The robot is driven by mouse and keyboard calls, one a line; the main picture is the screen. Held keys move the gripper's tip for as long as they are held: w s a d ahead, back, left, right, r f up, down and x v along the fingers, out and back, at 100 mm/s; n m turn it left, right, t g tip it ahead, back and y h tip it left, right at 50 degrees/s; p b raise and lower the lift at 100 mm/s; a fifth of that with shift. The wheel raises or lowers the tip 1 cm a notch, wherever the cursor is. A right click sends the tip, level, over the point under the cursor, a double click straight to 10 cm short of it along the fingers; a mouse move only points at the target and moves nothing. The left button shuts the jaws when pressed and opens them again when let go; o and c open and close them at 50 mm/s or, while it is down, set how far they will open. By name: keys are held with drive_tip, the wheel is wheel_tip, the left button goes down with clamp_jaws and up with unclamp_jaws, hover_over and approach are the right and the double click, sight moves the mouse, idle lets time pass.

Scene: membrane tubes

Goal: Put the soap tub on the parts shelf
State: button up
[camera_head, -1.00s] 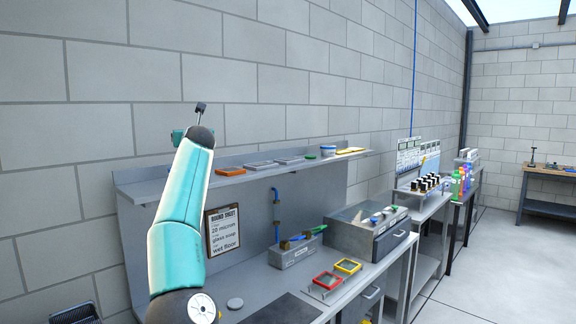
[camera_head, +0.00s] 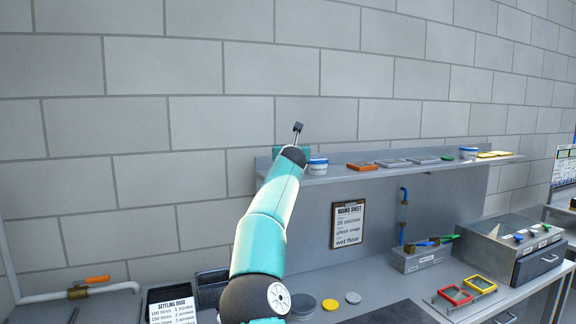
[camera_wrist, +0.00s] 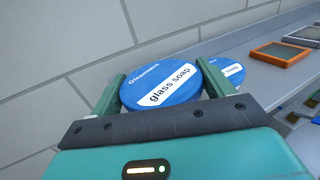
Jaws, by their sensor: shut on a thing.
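In the wrist view my gripper (camera_wrist: 165,84) is shut on a soap tub (camera_wrist: 160,92) with a blue lid and a white "glass soap" label, one green finger on each side. In the head view my gripper (camera_head: 291,150) is at the left end of the parts shelf (camera_head: 400,172), and the held tub is hidden or not distinct there. A blue-lidded tub (camera_head: 318,166) stands on the shelf just right of my gripper. I cannot tell whether the held tub touches the shelf.
A block wall stands behind.

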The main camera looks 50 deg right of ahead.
drive_tip(key=shift+w+a+f, duration=0.1)
drive_tip(key=shift+w+f, duration=0.1)
drive_tip(key=shift+f, duration=0.9)
drive_tip(key=shift+w+a+f, duration=0.1)
drive_tip(key=shift+w+f, duration=0.05)
drive_tip(key=shift+f, duration=0.9)
drive_tip(key=shift+w+f, duration=0.2)
drive_tip(key=shift+w, duration=0.05)
drive_tip(key=shift+s, duration=0.15)
drive_tip(key=o, duration=0.8)
drive_tip(key=shift+f, duration=0.15)
drive_tip(key=o, duration=0.4)
drive_tip(key=shift+d, duration=0.1)
drive_tip(key=shift+o, duration=0.2)
